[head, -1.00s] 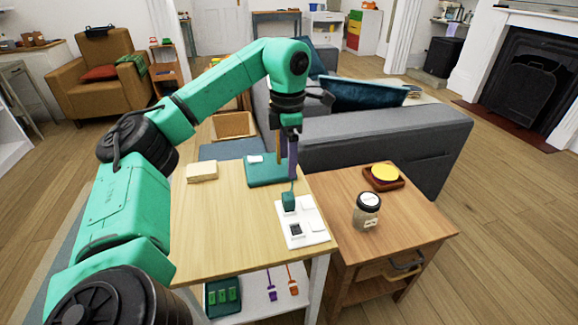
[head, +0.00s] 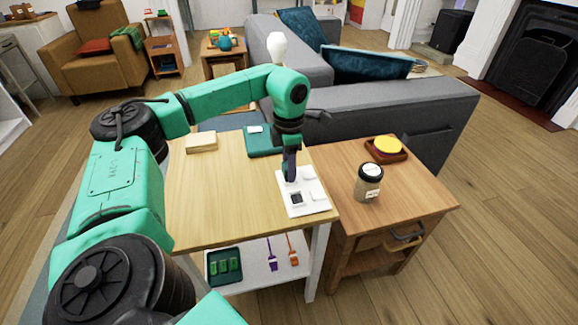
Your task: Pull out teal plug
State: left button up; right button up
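The white socket panel (head: 315,206) lies on the right front part of the light wooden table (head: 225,205). It has a dark square socket near its front and paler squares on its right side. My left gripper (head: 290,178) points down at the panel's back left part, where the teal plug stood earlier. The plug is mostly or wholly hidden by the gripper fingers, so I cannot tell whether they are shut on it. My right gripper is not in view.
A teal mat or tray (head: 262,142) and a pale block (head: 201,142) lie farther back on the table. A lidded jar (head: 368,184) and a wooden tray with a yellow disc (head: 387,146) stand on the side table to the right. The grey sofa (head: 400,110) stands behind.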

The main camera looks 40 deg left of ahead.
pick_arm(q)
grip_shut()
jog(key=shift+r, duration=0.2)
jog(key=shift+r+p, duration=2.15)
jog(key=shift+p, duration=0.2)
